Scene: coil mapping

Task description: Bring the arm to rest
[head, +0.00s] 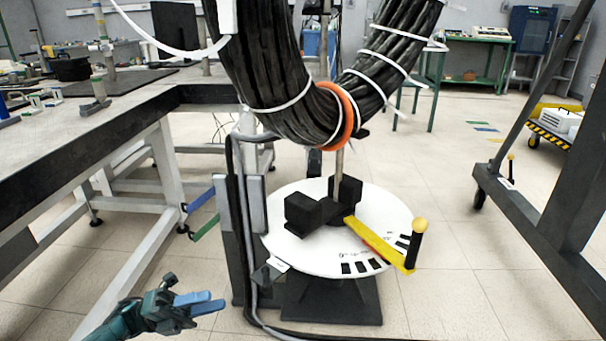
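My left gripper (206,301) is at the lower left, low in front of the coil stand. Its two blue fingers lie close together and point right. Nothing shows between them, but I cannot tell whether they are fully shut. A large black cable coil (265,60) with white ties and an orange ring (347,117) hangs above the plate. My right gripper is not in view.
A workbench (120,101) with a pale frame stands at the left. Black cables run down beside the stand to the floor. A dark metal frame (530,205) on castors is at the right, with a yellow cart (557,125) behind it. Tiled floor (455,305) is clear at the lower right.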

